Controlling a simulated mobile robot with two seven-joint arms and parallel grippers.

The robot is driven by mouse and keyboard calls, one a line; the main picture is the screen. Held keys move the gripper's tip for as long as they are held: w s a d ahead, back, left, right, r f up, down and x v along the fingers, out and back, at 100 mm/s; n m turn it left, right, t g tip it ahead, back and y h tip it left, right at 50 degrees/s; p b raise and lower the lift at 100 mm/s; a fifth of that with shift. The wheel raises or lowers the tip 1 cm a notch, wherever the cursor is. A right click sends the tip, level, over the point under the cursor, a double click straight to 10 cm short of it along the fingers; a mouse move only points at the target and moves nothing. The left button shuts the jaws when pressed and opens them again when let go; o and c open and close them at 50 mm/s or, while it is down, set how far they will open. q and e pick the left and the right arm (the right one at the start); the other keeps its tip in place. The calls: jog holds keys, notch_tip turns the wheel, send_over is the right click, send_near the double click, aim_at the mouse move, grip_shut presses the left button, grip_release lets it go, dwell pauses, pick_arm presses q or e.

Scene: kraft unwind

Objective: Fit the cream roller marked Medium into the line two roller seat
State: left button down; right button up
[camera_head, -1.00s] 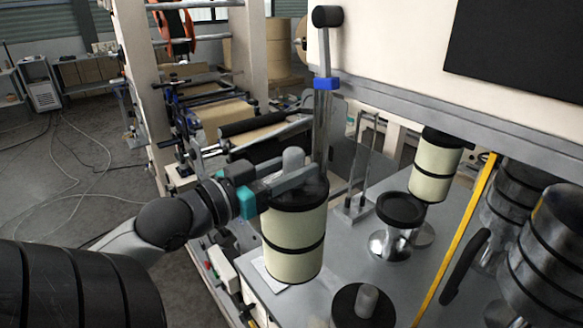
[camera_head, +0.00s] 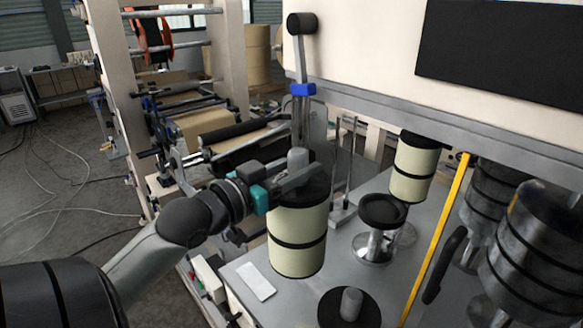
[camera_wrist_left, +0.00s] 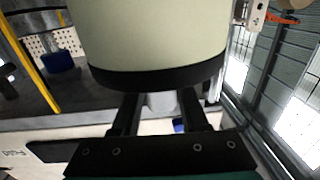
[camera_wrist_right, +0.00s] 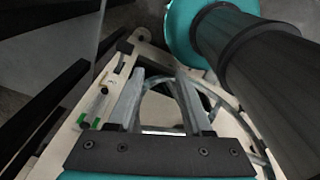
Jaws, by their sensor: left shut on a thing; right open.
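A cream roller (camera_head: 297,240) with black bands hangs upright from my left gripper (camera_head: 294,178), which is shut on the grey stub at its top. The roller's cream body also fills the upper part of the left wrist view (camera_wrist_left: 155,35). No Medium mark can be read on it. Another cream roller (camera_head: 411,172) with black bands stands under the machine housing at the right. A black-topped metal seat (camera_head: 381,212) stands empty on the grey deck, right of the held roller. My right gripper (camera_wrist_right: 155,82) shows open and empty in the right wrist view.
The grey deck (camera_head: 330,262) has a white card (camera_head: 256,281) at its left. A dark round piece with a grey stub (camera_head: 349,306) is at the front. A yellow bar (camera_head: 436,235) and steel rollers (camera_head: 531,250) stand at the right. A post with a blue collar (camera_head: 303,90) rises behind the held roller.

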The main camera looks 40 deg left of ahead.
pick_arm(q)
jog(key=w+d+b, duration=0.1)
jog(key=w+b, duration=0.2)
jog(key=w, duration=0.8)
jog(key=w+d+f+b, duration=0.1)
jog(key=w+d+b, duration=0.1)
jog(key=w, duration=0.9)
jog(key=w+d+b, duration=0.1)
jog(key=w+b, duration=0.3)
jog(key=w, duration=0.7)
jog(key=shift+w+d+f+b, duration=0.2)
jog(key=shift+w+d+b, duration=0.1)
jog(key=shift+d, duration=0.05)
dwell(3.0)
dwell(1.3)
